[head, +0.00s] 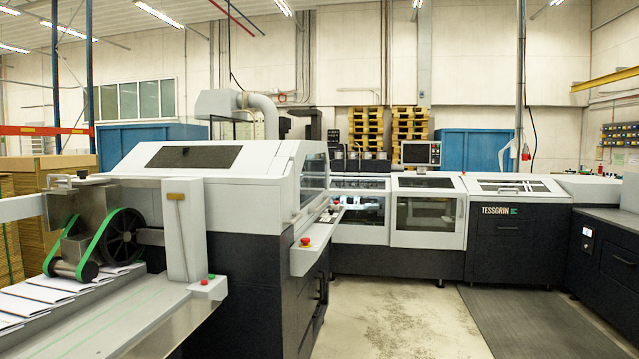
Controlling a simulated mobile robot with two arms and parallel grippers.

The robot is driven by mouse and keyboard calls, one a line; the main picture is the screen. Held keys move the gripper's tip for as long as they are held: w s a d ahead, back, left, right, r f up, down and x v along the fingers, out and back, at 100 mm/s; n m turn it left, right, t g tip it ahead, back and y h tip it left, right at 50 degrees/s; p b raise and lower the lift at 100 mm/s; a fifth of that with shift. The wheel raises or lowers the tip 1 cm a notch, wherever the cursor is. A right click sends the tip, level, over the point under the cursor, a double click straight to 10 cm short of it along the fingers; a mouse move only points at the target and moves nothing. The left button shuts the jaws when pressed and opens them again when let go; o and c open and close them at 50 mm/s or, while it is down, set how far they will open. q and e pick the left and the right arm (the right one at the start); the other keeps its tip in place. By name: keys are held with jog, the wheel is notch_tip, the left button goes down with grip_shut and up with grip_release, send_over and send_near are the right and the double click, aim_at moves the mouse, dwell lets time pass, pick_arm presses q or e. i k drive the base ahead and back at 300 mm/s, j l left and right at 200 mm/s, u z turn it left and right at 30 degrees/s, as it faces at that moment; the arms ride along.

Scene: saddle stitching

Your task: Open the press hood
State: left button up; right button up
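The long grey and black stitching machine fills the middle of the head view. Its near unit has a light grey cover (240,185) with a dark window, and it is down. A clear side guard (314,178) on that unit looks closed. Further right, a light grey hood with a window (415,214) is down on the far line. Beside it, a flat-topped cover (507,187) sits above the TESSGRIN panel and is also down. I cannot tell which of these is the press hood. Neither of my grippers is in view.
A feeder (95,240) with green belts and paper stands at the near left. A ledge with a red button (306,241) juts from the near unit. Bare concrete floor (400,310) lies in front, with a grey mat (540,320) to its right. A monitor (421,153) stands behind.

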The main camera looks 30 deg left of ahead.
aim_at(310, 158)
jog(key=z, duration=0.8)
jog(key=i+l, duration=0.15)
jog(key=l, duration=0.2)
jog(key=i+l, duration=0.15)
jog(key=l, duration=0.25)
jog(key=i+l+u, duration=0.1)
jog(key=l, duration=0.25)
jog(key=i+l, duration=0.2)
jog(key=l, duration=0.15)
jog(key=i+l+u, duration=0.15)
jog(key=i+u, duration=0.2)
jog(key=i, duration=0.15)
jog(key=i+l+u, duration=0.4)
jog(key=i+j+u, duration=0.15)
jog(key=i+u, duration=0.15)
jog(key=i, duration=0.6)
jog(key=i+u, duration=0.3)
jog(key=i, duration=0.65)
